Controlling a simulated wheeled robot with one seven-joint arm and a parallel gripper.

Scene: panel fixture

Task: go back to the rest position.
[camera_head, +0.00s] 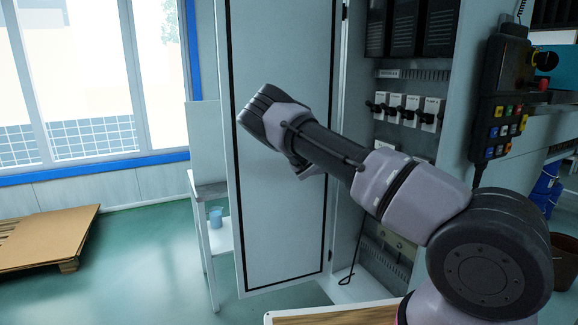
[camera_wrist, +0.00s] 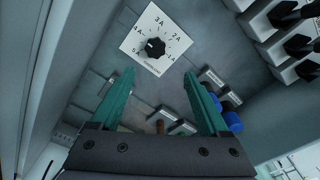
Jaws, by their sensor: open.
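My gripper (camera_wrist: 160,76) is open in the wrist view, its two teal fingers spread with nothing between them. Beyond the fingertips is a white dial plate (camera_wrist: 138,30) with a black knob (camera_wrist: 154,47) and marks from 1A to 5A. The fingers look apart from the dial. In the head view my arm reaches from the lower right up and left, across the open cabinet door; the gripper cannot be made out there.
The cabinet door (camera_head: 284,225) stands open beside my arm. Inside are white switches (camera_head: 411,108) and black modules (camera_head: 441,28). A control pendant (camera_head: 497,95) hangs at right. Blue parts (camera_wrist: 232,121) sit near the right finger. A pallet (camera_head: 45,238) lies on the floor at left.

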